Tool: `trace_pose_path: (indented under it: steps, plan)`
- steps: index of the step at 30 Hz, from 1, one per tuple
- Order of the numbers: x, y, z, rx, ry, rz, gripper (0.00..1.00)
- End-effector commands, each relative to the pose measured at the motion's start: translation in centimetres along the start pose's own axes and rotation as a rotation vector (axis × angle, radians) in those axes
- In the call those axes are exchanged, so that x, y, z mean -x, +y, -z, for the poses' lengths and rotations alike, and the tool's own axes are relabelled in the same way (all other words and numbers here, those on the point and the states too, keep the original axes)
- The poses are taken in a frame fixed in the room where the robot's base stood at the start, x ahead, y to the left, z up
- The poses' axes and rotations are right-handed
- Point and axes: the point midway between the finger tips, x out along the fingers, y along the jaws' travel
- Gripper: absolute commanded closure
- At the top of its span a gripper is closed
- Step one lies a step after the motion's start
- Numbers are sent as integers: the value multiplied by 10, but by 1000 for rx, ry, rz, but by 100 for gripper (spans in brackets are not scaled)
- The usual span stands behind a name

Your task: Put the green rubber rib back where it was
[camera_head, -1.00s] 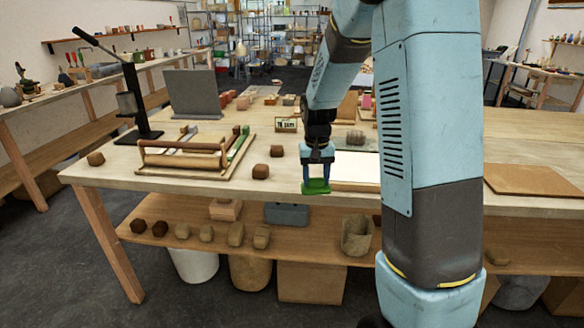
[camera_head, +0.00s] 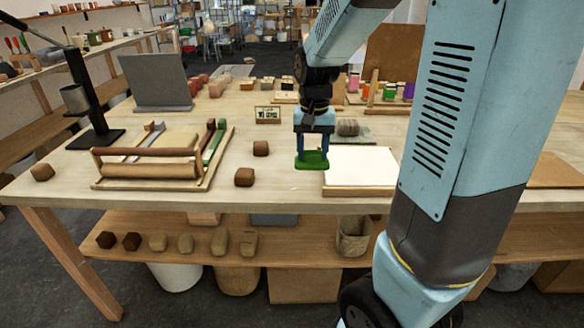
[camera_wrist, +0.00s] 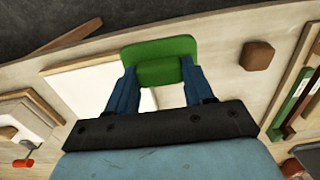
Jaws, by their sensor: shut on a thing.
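The green rubber rib (camera_head: 312,161) is held between the two blue fingers of my gripper (camera_head: 312,152). My gripper is shut on it above the table, near the left end of a white slab. In the wrist view, the green rib (camera_wrist: 162,49) shows as a rounded plate with a raised grip, between the fingertips of my gripper (camera_wrist: 160,75). The place the rib came from cannot be told from these frames.
A wooden tool tray (camera_head: 206,183) with rollers and long tools lies left of my gripper. Brown clay lumps (camera_head: 244,177) sit between. The white slab on a wooden board (camera_head: 362,167) is right. A small sign (camera_head: 267,114) and a grey sponge-like block (camera_head: 347,127) stand behind.

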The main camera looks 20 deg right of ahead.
Motion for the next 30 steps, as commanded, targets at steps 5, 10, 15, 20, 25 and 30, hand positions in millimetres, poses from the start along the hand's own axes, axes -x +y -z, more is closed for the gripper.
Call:
trace_pose_path:
  steps: [5, 10, 15, 20, 25, 30]
  plan:
    - [-13, -19, 24, 17, -2, -2, 92]
    - [-25, -33, 47, 23, -1, -2, 92]
    - [-43, -44, 67, 24, -3, -2, 92]
    - [-64, -51, 83, 24, -2, -1, 92]
    - [-78, -56, 94, 25, 0, -1, 92]
    - [-84, -58, 98, 24, 1, 0, 92]
